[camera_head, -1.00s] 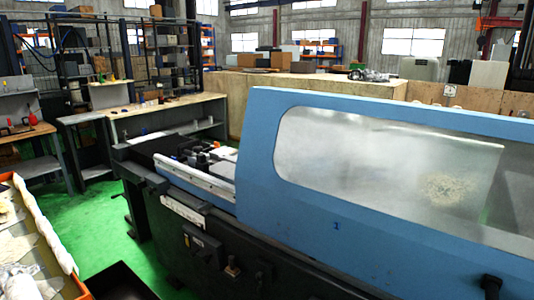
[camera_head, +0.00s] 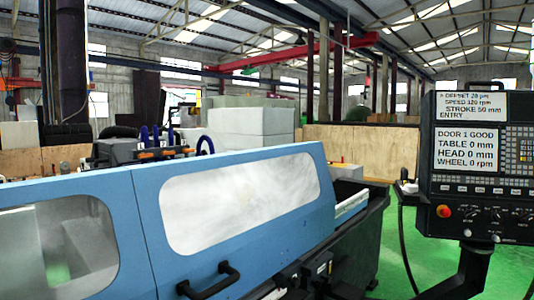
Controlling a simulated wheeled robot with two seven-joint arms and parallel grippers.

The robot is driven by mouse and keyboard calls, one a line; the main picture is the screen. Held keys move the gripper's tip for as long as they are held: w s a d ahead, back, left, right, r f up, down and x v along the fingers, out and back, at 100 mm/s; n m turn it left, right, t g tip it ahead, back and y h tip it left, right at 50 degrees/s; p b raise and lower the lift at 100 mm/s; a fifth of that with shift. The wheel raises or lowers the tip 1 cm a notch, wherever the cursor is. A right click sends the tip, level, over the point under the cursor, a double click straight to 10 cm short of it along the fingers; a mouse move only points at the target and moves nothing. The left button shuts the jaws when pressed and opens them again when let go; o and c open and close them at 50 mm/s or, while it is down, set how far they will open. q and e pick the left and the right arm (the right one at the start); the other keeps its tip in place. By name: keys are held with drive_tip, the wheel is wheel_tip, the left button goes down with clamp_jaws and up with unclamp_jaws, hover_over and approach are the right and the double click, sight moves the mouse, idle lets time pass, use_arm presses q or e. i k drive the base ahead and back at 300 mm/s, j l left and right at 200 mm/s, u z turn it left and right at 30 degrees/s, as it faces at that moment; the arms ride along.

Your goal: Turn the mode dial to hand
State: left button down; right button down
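The control panel (camera_head: 480,165) stands at the right edge, cut off by the frame. Its screens (camera_head: 466,149) read "DOOR 1 GOOD" and table, head and wheel values of zero; an upper screen lists offset, speed and stroke. Below the screens is a red button (camera_head: 444,211). To its right are small black knobs, one of them a dial (camera_head: 468,214). Their labels are too small to read, so I cannot tell which is the mode dial or where it points. Neither gripper is in view.
The grinder's blue door (camera_head: 235,205) with a window and a black handle (camera_head: 207,280) fills the left and middle. Green floor (camera_head: 400,260) shows between grinder and panel. A black cable hangs left of the panel. Wooden partitions (camera_head: 360,149) stand behind.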

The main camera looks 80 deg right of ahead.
sight(468, 215)
drive_tip(key=z, duration=4.05)
